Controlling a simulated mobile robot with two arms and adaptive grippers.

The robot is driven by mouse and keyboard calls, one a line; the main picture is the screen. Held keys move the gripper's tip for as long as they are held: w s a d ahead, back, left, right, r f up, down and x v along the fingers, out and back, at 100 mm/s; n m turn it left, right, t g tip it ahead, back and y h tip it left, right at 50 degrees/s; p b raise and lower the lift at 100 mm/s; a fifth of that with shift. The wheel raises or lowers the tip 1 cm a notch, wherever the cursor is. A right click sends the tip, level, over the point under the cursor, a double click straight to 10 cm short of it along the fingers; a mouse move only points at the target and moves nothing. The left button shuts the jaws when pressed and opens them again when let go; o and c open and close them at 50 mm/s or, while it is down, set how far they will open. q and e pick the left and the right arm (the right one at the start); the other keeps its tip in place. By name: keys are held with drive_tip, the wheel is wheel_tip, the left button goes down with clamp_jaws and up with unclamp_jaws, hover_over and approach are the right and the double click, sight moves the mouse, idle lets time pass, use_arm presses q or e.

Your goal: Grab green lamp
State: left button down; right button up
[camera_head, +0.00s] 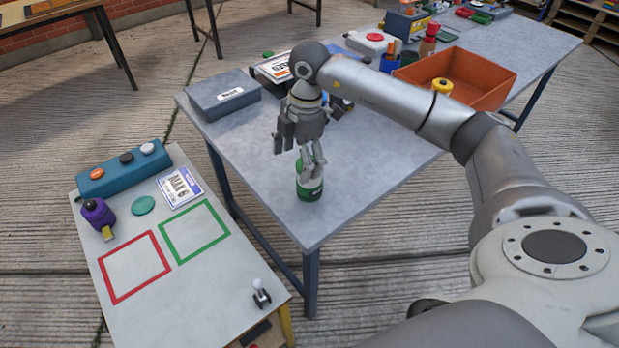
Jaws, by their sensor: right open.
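A short green cylinder with a white band (312,194), which looks like the green lamp, stands upright on the grey table (375,185) near its front corner. My right gripper (303,165) is open and points down right over it. Its fingers overlap the top of the lamp in the picture and hide part of it. I cannot tell whether they touch it. My left gripper is not in view.
A grey box (222,95) and an orange bin (490,85) stand farther back on the table. A lower table (190,290) at the left bears red and green outlined squares, a purple tape measure (97,213) and a teal button box (122,168).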

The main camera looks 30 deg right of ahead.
drive_tip(key=shift+m+h, duration=0.6)
drive_tip(key=shift+h, duration=0.2)
drive_tip(key=d, duration=0.2)
drive_tip(key=d+r, duration=0.1)
drive_tip(key=d, duration=0.1)
drive_tip(key=shift+s, duration=0.15)
wheel_tip(320, 180, down, 5)
drive_tip(key=shift+d+r, duration=0.15)
drive_tip(key=shift+w+f+p, duration=0.2)
drive_tip(key=shift+f+p, duration=0.2)
drive_tip(key=shift+f, duration=1.1)
drive_tip(key=shift+w+f+p, duration=0.15)
drive_tip(key=shift+f+p, duration=0.25)
drive_tip(key=shift+f, duration=1.1)
drive_tip(key=shift+s+a, duration=0.1)
drive_tip(key=shift+a, duration=0.1)
drive_tip(key=c, duration=1.1)
drive_tip(key=shift+c, duration=0.3)
